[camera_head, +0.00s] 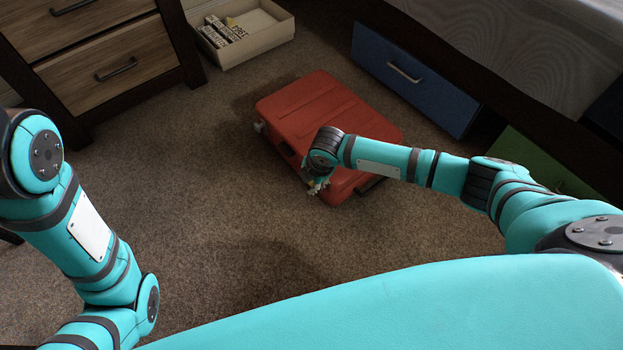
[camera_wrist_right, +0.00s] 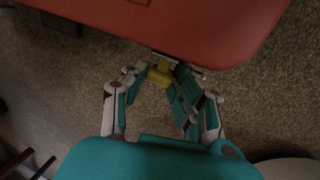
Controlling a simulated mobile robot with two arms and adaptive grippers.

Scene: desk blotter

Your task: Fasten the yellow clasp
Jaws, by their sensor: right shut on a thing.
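The red case (camera_head: 315,100) lies flat on the carpet in the head view, and its edge fills the top of the right wrist view (camera_wrist_right: 190,30). The yellow clasp (camera_wrist_right: 160,73) sits at the case's edge in the right wrist view, between my right gripper's fingers. My right gripper (camera_wrist_right: 158,77) is shut on the clasp. In the head view the right gripper (camera_head: 317,187) is at the case's near edge, and the wrist above it partly hides the clasp. Whether the clasp is latched cannot be told. My left arm is at the left, its gripper out of view.
A wooden drawer unit (camera_head: 110,60) stands at the upper left. Beside it is an open cream box (camera_head: 255,50) with dark items. A bed with a blue drawer (camera_head: 410,75) and a green drawer (camera_head: 540,160) is at the right. The carpet left of the case is clear.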

